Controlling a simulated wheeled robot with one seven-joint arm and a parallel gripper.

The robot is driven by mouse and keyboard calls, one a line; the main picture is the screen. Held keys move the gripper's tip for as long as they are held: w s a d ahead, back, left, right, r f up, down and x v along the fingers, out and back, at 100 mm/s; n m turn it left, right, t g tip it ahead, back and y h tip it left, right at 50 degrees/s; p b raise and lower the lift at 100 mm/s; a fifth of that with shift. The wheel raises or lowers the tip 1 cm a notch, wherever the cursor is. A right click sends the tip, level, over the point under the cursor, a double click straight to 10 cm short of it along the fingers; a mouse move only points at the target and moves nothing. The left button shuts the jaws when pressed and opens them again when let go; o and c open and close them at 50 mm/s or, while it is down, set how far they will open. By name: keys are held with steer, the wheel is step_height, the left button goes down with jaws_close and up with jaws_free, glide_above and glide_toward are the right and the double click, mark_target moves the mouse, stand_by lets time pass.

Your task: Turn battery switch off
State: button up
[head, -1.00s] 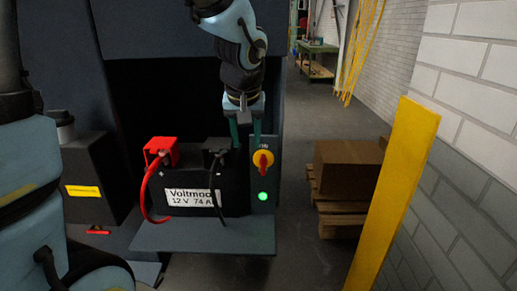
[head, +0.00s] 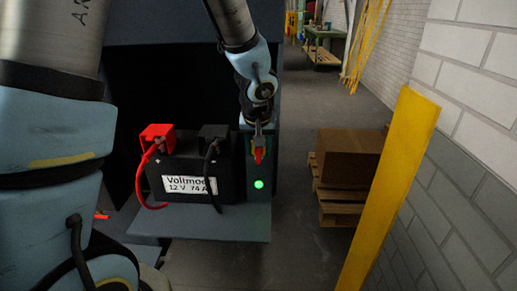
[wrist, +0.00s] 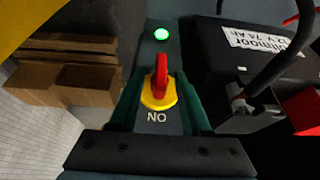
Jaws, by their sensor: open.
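The battery switch (wrist: 159,88) has a red handle on a yellow round plate, with lettering beside it that reads ON upside down in the wrist view. In the head view the switch (head: 258,155) is partly hidden by my gripper (head: 258,143). In the wrist view my gripper (wrist: 160,90) is open, with one green finger on each side of the red handle. I cannot tell whether the fingers touch it. A green lamp (head: 259,184) glows below the switch; it also shows in the wrist view (wrist: 162,34).
The black battery (head: 184,182) with red and black terminal covers and cables stands just left of the switch on a grey shelf (head: 200,222). A yellow post (head: 388,190) and a cardboard box (head: 347,153) on a pallet are to the right.

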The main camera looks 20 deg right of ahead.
jaws_close()
stand_by(0.3)
steer(key=shift+f+b, duration=0.1)
steer(key=shift+b, duration=0.25)
